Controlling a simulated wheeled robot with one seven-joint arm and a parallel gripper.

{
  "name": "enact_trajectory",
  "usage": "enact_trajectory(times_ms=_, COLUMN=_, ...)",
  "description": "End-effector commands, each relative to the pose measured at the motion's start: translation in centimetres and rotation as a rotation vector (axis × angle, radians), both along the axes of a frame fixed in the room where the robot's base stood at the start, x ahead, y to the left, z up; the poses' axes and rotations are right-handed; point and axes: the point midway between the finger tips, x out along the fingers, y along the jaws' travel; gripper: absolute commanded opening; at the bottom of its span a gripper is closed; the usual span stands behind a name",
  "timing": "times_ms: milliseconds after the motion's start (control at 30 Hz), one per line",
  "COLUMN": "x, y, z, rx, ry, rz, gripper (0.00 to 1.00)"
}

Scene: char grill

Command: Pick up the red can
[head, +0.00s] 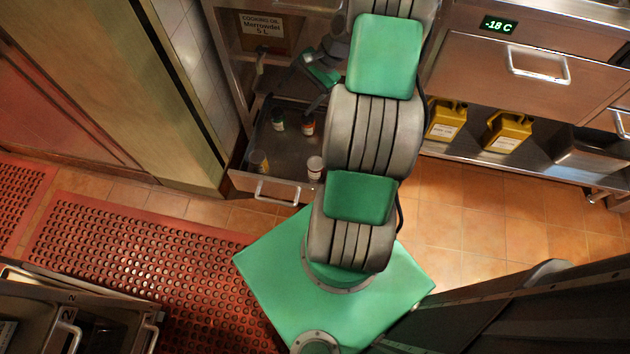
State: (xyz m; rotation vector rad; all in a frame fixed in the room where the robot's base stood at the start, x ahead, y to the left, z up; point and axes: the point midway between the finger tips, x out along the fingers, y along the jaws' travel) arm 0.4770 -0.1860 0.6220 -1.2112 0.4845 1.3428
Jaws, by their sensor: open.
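A small red can (308,126) with a pale top stands in the open drawer (285,150), left of my arm. It seems upright. My gripper (290,98) is open above the back of the drawer. Its fingers point down toward the drawer, apart from each other, and appear near and just behind the red can. I see nothing between them. I cannot tell the exact height of the fingertips above the can. My arm hides the drawer's right side.
A green can (278,122) stands close left of the red can. A yellowish container (258,161) and a white one (315,166) stand nearer the drawer front. A cardboard box (264,30) sits above, behind the drawer. Yellow jugs (507,132) stand on a shelf at right.

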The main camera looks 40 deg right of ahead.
Motion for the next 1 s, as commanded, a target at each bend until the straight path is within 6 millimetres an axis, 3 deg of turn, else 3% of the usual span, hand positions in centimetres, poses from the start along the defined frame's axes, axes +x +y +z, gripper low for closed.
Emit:
enact_trajectory(times_ms=33, x=-1.0, y=-2.1, z=-8.1, rx=0.098, ry=0.031, rz=-0.119, gripper=0.84)
enact_trajectory(times_ms=100, x=-2.4, y=-4.3, z=-15.1, rx=0.241, ry=0.061, rz=-0.284, gripper=0.84)
enact_trajectory(times_ms=200, x=-5.0, y=-6.4, z=-24.3, rx=0.453, ry=0.094, rz=-0.512, gripper=0.84)
enact_trajectory(times_ms=300, x=-7.5, y=-7.2, z=-31.0, rx=0.644, ry=0.11, rz=-0.692, gripper=0.84)
enact_trajectory(times_ms=333, x=-8.1, y=-7.2, z=-32.5, rx=0.691, ry=0.112, rz=-0.734, gripper=0.84)
enact_trajectory(times_ms=400, x=-9.2, y=-7.2, z=-34.8, rx=0.78, ry=0.116, rz=-0.805, gripper=0.84)
enact_trajectory(times_ms=533, x=-9.8, y=-6.9, z=-36.3, rx=0.859, ry=0.121, rz=-0.865, gripper=0.84)
enact_trajectory(times_ms=1000, x=-4.9, y=-2.6, z=-38.9, rx=0.862, ry=0.124, rz=-0.866, gripper=0.84)
